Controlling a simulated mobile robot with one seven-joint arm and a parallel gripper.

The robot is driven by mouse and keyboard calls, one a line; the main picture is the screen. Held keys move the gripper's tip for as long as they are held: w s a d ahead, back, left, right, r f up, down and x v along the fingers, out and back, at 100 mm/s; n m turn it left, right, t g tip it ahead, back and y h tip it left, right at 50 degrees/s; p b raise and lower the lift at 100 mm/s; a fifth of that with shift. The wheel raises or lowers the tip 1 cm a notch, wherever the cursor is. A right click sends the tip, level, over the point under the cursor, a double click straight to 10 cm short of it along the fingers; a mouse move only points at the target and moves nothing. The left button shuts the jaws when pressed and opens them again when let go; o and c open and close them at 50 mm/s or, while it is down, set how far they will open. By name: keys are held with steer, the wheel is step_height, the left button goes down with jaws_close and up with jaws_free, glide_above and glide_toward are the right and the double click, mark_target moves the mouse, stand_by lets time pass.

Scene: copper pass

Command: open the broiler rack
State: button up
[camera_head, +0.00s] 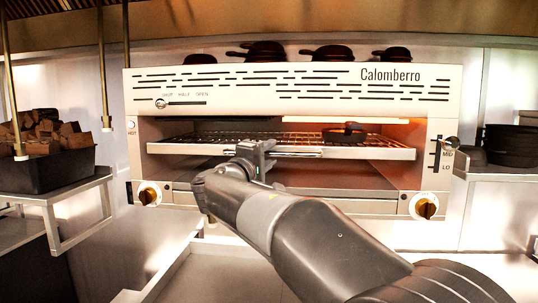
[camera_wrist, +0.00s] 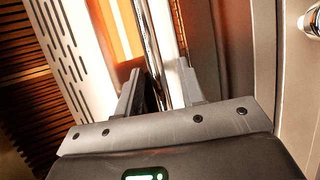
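The broiler rack (camera_head: 372,153) is a wire grid with a pale metal front edge, inside the wide broiler (camera_head: 300,110) marked Calomberro. A small dark pan (camera_head: 345,134) sits on its right half. My gripper (camera_head: 257,148) is at the middle of the rack's front edge, where a bright handle bar (camera_head: 292,154) runs. In the wrist view the two fingers (camera_wrist: 160,88) stand apart, with the shiny bar (camera_wrist: 151,40) running between them. Whether both fingers press on it cannot be told. My wrist hides part of the front edge.
Knobs (camera_head: 149,195) (camera_head: 426,208) flank the broiler's base, and a lever (camera_head: 449,143) sticks out at right. A bin of dark chunks (camera_head: 45,172) stands on a left side shelf. Dark pans (camera_head: 510,140) stand at right; several more line the top.

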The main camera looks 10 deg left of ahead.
steer(key=shift+w+d, duration=0.1)
steer(key=shift+w, duration=0.1)
jaws_close()
stand_by(0.3)
